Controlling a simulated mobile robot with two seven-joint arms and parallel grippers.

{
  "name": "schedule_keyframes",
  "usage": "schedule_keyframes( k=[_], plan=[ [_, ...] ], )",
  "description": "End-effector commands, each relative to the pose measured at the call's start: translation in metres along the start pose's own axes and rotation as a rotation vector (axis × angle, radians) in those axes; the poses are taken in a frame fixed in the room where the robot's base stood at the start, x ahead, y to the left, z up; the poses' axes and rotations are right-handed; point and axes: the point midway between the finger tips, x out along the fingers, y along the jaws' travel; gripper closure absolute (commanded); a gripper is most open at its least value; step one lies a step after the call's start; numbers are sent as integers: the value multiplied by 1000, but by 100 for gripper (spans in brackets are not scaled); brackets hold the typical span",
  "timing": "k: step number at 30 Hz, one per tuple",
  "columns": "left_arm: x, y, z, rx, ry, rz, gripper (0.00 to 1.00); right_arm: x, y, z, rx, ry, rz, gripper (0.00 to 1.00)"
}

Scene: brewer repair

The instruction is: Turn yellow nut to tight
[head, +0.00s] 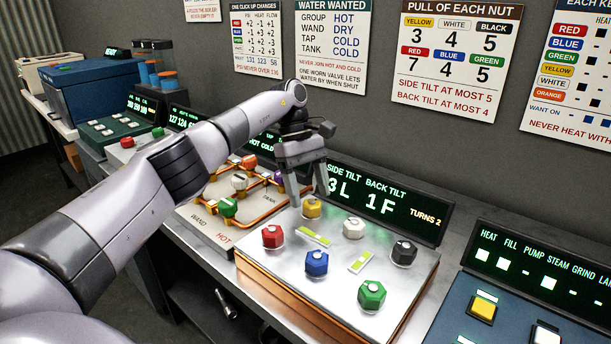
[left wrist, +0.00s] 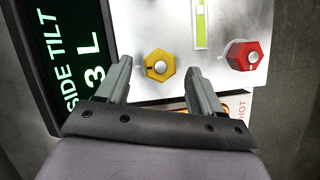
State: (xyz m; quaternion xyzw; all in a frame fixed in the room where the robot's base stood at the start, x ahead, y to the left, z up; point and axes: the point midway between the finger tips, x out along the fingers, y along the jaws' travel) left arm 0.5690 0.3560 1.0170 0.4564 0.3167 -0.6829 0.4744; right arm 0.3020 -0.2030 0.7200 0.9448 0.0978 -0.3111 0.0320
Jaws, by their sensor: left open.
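The yellow nut (head: 312,208) is a hex nut near the back left corner of the white plate (head: 400,311). It also shows in the left wrist view (left wrist: 159,66), with a grey centre stud and a dark mark. My left gripper (head: 302,203) points down at the yellow nut. In the left wrist view its two open fingers (left wrist: 158,72) stand on either side of the nut, with a gap on each side. Whether the fingertips are down at the nut's height I cannot tell. The display (head: 380,205) behind reads side tilt 3 L, back tilt 1 F, turns 2. My right gripper is not in view.
Red (head: 273,236), blue (head: 316,263), green (head: 371,295), white (head: 353,228) and black (head: 403,252) nuts stand on the same plate, with two level vials between them. A pipe board (head: 206,223) with valves lies left. A wall chart (head: 455,57) lists pulls and tilt limits.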

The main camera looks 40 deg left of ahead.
Motion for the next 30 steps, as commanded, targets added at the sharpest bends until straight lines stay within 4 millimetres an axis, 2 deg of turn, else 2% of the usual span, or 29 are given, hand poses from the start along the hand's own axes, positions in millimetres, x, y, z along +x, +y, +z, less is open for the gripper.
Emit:
schedule_keyframes(
  k=[6, 12, 18, 30],
  plan=[
    [-31, 0, 1, -2, 1, 4, 33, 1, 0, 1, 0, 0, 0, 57],
    [-45, 1, 1, -1, 0, 0, 33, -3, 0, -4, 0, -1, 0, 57],
    [-52, 0, 0, 0, 1, 1, 33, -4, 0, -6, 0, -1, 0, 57],
    [-53, 0, 0, 1, 1, 0, 33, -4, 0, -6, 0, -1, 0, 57]
  ],
)
